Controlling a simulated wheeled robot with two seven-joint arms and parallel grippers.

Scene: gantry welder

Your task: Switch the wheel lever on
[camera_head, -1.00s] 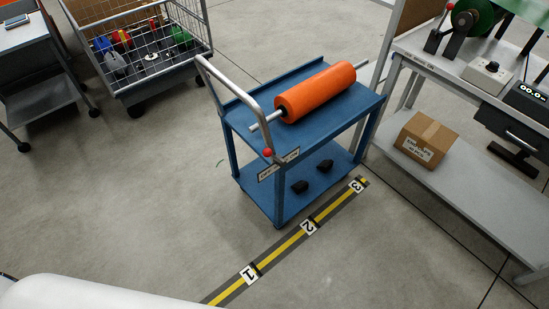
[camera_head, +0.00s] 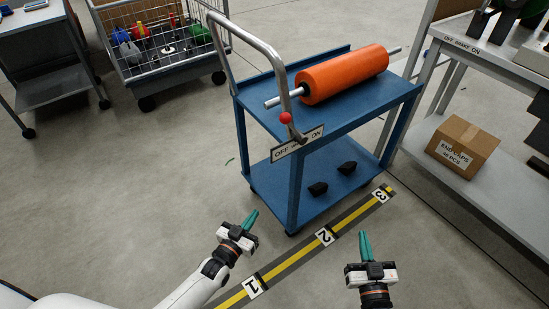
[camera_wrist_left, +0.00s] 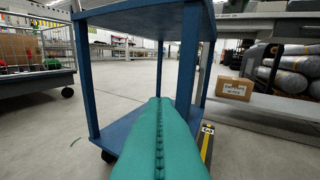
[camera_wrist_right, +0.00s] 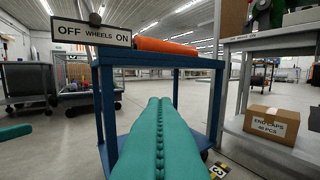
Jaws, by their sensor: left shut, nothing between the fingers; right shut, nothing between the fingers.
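The wheel lever has a red ball knob (camera_head: 285,118) and stands at the near corner of the blue cart (camera_head: 345,125), beside its bent grey handle. The knob is up and left of the lever's dark foot, toward the OFF end of the sign (camera_head: 298,146). The right wrist view shows the sign (camera_wrist_right: 95,33) reading OFF WHEELS ON; the red knob is not visible there. My left gripper (camera_head: 252,219) is shut and empty, below and left of the lever. My right gripper (camera_head: 366,246) is shut and empty, below and right of it. Neither touches the cart.
An orange roll (camera_head: 342,75) on a shaft lies on the cart's top. Black blocks (camera_head: 318,188) lie on its lower shelf. A numbered floor strip (camera_head: 325,236) runs in front. A workbench with a carton (camera_head: 463,148) stands right, a wire basket (camera_head: 165,70) back left.

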